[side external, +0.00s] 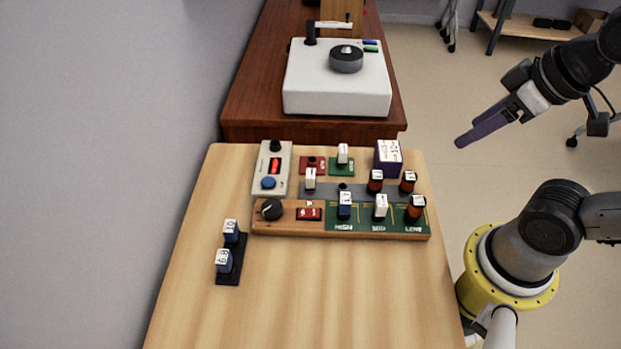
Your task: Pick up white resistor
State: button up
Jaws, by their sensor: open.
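Three white resistor-like blocks stand upright on the test board: one at the back in a green slot (342,155), one at the middle left (310,179), and one in the front green panel (381,208). Which one the task means cannot be told. The wooden test board (290,222) lies on the light wood table. My gripper (466,139) has purple fingers and is open and empty. It is raised to the right of the table, apart from every block. Its fingers overlap in this view, so the gap is hidden.
Dark red blocks (375,182) and a blue block (345,207) stand close to the white ones. A purple box (388,157) sits at the back right. A black holder (230,277) with two blue blocks is at left. A white device (336,95) stands behind. The front table is clear.

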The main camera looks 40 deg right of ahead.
jog(key=w+r+n, duration=0.5)
jog(key=w+n, duration=0.1)
jog(key=n, duration=0.5)
jog(key=n+g, duration=0.6)
jog(key=n, duration=0.9)
send_over(311, 174)
jog(key=f, duration=2.4)
jog(key=shift+w+a, duration=0.15)
jog(key=shift+w, duration=0.15)
jog(key=shift+s+f, duration=0.2)
jog(key=shift+f, duration=2.85)
grip_shut()
